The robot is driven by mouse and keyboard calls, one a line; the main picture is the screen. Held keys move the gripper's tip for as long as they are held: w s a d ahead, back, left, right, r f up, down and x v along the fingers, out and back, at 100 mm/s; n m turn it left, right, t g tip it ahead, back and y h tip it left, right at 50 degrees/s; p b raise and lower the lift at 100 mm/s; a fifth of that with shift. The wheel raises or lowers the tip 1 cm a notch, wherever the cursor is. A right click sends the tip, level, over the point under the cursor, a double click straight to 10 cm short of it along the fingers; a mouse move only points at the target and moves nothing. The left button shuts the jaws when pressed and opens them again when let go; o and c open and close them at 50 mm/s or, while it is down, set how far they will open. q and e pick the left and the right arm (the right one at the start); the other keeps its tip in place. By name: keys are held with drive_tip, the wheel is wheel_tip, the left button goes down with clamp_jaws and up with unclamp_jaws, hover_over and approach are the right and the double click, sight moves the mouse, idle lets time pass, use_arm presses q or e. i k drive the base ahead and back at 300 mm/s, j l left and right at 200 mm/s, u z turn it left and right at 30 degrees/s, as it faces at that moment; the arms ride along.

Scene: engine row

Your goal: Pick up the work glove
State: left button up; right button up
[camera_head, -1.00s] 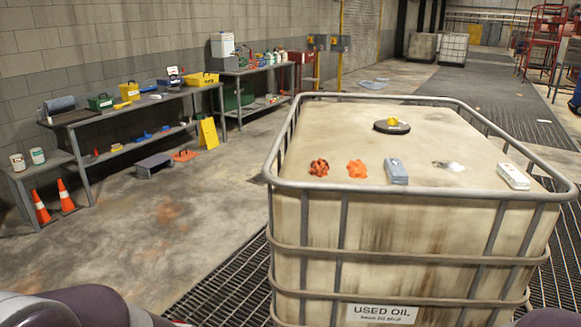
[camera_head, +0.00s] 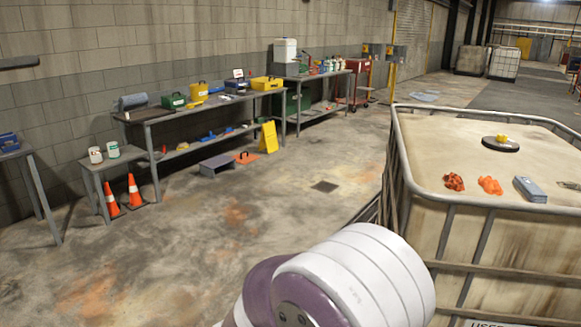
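Two crumpled cloth-like items lie on top of the large caged tank (camera_head: 450,134) at the right: a darker red-orange one (camera_head: 453,181) and a brighter orange one (camera_head: 490,185). Either may be the work glove; they are too small to tell for sure. They lie apart near the tank's front left rim. A rounded white and purple part of my own arm shows at the bottom centre, in front of the tank. Neither gripper is in view.
Workbenches (camera_head: 205,106) line the left wall, with orange cones (camera_head: 134,191) nearby.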

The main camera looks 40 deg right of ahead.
sight(453, 180)
drive_tip(key=i+j, duration=0.2)
drive_tip(key=i, duration=0.3)
drive_tip(key=i+j, duration=0.25)
drive_tip(key=i, duration=0.25)
drive_tip(key=i+j, duration=0.2)
drive_tip(key=i, duration=0.3)
drive_tip(key=i+l+z, duration=0.25)
drive_tip(key=z, duration=0.25)
drive_tip(key=i+z, duration=0.95)
drive_tip(key=i+j+z, duration=0.2)
drive_tip(key=z, duration=0.3)
drive_tip(key=i+j+z, duration=0.45)
drive_tip(key=k+l, duration=0.05)
drive_tip(key=l, duration=0.05)
